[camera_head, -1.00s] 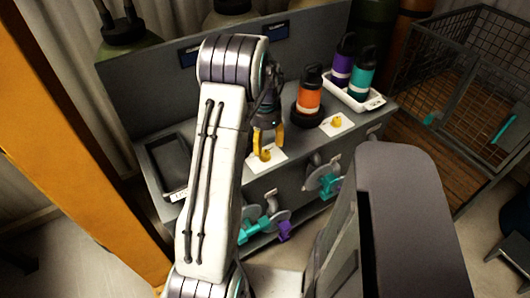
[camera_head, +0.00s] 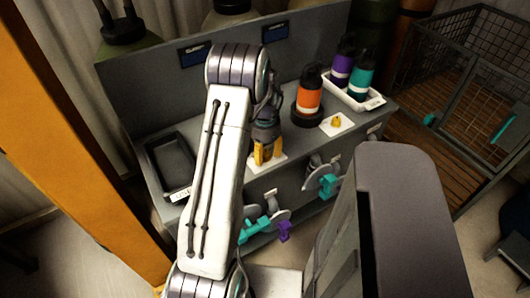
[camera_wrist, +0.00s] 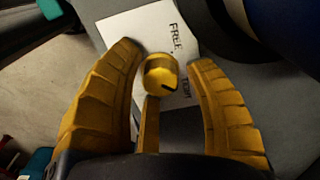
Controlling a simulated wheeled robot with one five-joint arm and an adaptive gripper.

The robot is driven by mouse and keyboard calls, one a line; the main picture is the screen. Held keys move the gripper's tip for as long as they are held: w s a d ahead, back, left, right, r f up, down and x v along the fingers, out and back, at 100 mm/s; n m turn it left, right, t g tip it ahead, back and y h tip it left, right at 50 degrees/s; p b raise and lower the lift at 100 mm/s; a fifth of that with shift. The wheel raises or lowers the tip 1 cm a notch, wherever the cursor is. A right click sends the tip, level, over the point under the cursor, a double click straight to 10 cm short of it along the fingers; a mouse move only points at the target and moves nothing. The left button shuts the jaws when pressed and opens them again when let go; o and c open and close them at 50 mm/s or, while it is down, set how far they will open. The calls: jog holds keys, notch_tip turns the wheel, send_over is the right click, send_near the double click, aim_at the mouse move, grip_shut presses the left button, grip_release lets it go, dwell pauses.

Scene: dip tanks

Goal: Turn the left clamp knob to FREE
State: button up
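In the wrist view the left clamp knob (camera_wrist: 159,73) is yellow and round with a dark mark on its lower right. It sits on a white card (camera_wrist: 140,26) reading FREE near the top; a second word lower down is partly hidden. My gripper (camera_wrist: 165,57) is open, with one yellow finger on each side of the knob and gaps visible. A narrow yellow bar runs below the knob; I cannot tell what it belongs to. In the head view my gripper (camera_head: 267,154) is down over the left card (camera_head: 258,168) and hides the knob.
A second yellow knob on a white card (camera_head: 336,124) is to the right. An orange bottle (camera_head: 309,96) on a black base stands close beside my gripper. A black tray (camera_head: 170,160) lies left. Purple and teal bottles stand in a white tray (camera_head: 374,103).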

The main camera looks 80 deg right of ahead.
grip_shut()
dwell(0.4)
jog(key=n+b, duration=0.1)
jog(key=n, duration=0.3)
jog(key=shift+f+b, duration=0.1)
jog(key=shift+b, duration=0.2)
jog(key=n+b, duration=0.1)
jog(key=n, duration=0.3)
jog(key=shift+n, duration=0.3)
jog(key=n+b, duration=0.1)
jog(key=n, duration=0.8)
jog(key=shift+a, duration=0.1)
jog(key=shift+n, duration=0.3)
